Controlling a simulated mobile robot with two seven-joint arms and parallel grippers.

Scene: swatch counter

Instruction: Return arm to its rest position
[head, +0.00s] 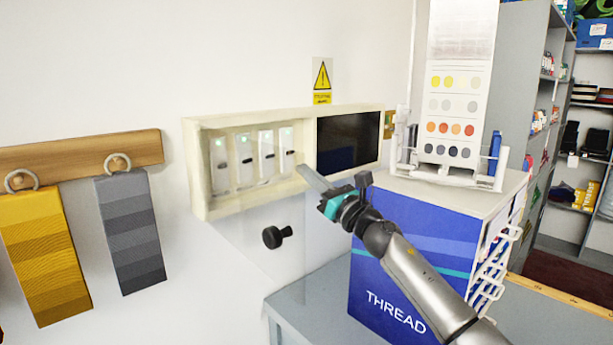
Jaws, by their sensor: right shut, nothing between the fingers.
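My right arm (419,279) comes in from the lower right, with silver links and black joints. Its gripper (308,174) has a teal body and points up and left at the wall box (349,110). The fingers are shut with nothing between them. They overlap the right part of the box's lit compartment in the picture; I cannot tell whether they touch it. My left gripper is not in view.
The box holds several white switches (245,158) with green lights beside a dark panel (346,142). A clear cover with a black knob (275,237) juts out below. The blue THREAD cabinet (385,298) stands close under my arm. Swatches (130,232) hang left.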

